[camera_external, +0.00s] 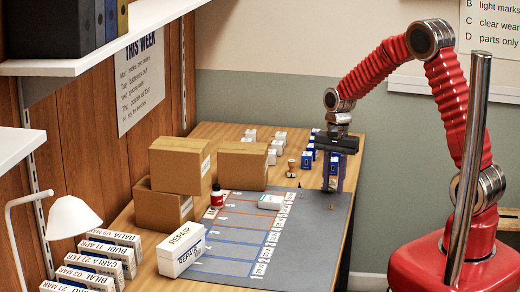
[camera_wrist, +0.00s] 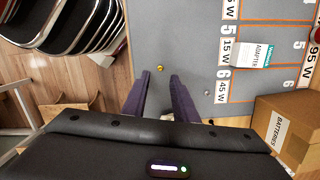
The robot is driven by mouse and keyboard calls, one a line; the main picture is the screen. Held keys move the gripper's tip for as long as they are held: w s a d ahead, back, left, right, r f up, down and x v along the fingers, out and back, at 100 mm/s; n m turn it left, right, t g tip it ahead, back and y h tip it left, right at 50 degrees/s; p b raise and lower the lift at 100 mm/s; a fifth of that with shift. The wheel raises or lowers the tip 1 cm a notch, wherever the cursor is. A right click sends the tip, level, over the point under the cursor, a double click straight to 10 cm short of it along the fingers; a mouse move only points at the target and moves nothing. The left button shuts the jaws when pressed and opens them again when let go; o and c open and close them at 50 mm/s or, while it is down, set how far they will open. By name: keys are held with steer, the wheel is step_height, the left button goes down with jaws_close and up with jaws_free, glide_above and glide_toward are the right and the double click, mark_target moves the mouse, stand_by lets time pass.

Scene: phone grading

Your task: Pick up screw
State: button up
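A small brass-coloured screw (camera_external: 331,207) stands on the grey mat, just below my gripper (camera_external: 333,188). In the wrist view the screw (camera_wrist: 160,68) shows as a round golden head, just beyond the fingertips and in line with the gap between them. My gripper (camera_wrist: 160,76) points down with its two purple fingers apart and nothing between them. The screw looks free of both fingers. A second small silvery piece (camera_wrist: 207,91) lies on the mat to the right of the fingers; its exact kind is too small to tell.
The grey mat (camera_external: 318,235) has marked lanes and a white adapter box (camera_external: 271,202). A small dark upright piece (camera_external: 299,187) stands left of my gripper. Blue boxes (camera_external: 308,160) stand behind; cardboard boxes (camera_external: 242,166) stand left. The mat around the screw is clear.

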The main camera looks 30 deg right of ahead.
mark_target(331, 208)
steer(key=shift+f, duration=0.1)
steer(key=shift+s+a+f, duration=0.1)
steer(key=shift+a+f, duration=0.05)
steer(key=shift+f, duration=1.15)
steer(key=shift+s+a+f, duration=0.1)
steer(key=shift+a+f, duration=0.05)
steer(key=shift+f, duration=1.1)
steer(key=shift+c, duration=0.2)
jaws_close()
